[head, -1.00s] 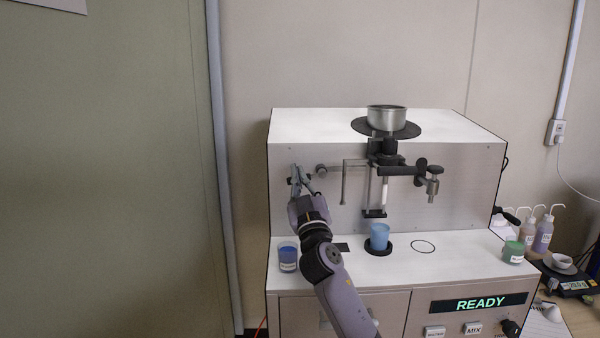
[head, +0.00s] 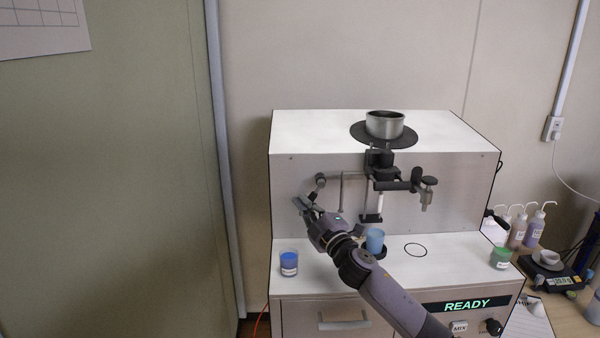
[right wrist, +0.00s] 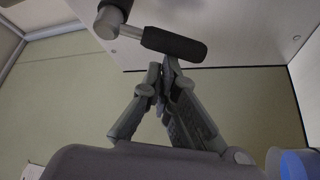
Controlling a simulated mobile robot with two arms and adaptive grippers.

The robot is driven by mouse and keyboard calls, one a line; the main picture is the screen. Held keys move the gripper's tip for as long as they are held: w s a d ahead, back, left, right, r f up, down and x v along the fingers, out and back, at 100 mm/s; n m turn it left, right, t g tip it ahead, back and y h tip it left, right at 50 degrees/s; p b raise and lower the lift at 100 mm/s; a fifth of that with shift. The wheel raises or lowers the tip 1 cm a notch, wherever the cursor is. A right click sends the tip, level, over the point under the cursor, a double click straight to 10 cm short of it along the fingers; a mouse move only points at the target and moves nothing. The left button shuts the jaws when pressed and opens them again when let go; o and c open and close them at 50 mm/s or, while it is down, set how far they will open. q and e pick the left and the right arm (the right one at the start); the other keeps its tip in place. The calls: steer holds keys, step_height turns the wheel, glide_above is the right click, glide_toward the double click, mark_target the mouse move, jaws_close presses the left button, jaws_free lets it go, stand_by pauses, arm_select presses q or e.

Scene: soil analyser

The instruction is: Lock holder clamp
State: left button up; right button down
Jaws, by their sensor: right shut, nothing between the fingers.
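The holder clamp hardware is a grey bracket (head: 342,190) with a dark lever (head: 320,181) at its left end, on the analyser's front panel. In the right wrist view a black handle (right wrist: 174,45) on a short grey shaft is just beyond my fingertips. My right gripper (head: 300,204) is at the lower left of the lever; its fingers are shut and empty in the wrist view (right wrist: 166,80). I cannot tell whether the fingertips touch the handle. A light blue cup (head: 375,240) stands upright in a black ring under the mixer. My left gripper is out of view.
The analyser (head: 290,215) carries a metal pan (head: 385,124) on top. A dark blue cup (head: 289,263) stands at the shelf's left and a green cup (head: 500,258) at its right. Bottles (head: 535,230) and a scale (head: 553,276) are farther right. Open space lies left of the analyser.

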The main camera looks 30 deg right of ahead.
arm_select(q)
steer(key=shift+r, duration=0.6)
arm_select(e)
steer(key=shift+s+d+f+n+g, duration=0.3)
steer(key=shift+s+d+f+n, duration=0.2)
steer(key=shift+d+f+n, duration=0.3)
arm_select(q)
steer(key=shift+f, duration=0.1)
arm_select(e)
steer(key=shift+s+d+f, duration=0.1)
steer(key=shift+s+d, duration=0.05)
steer(key=shift+d, duration=0.15)
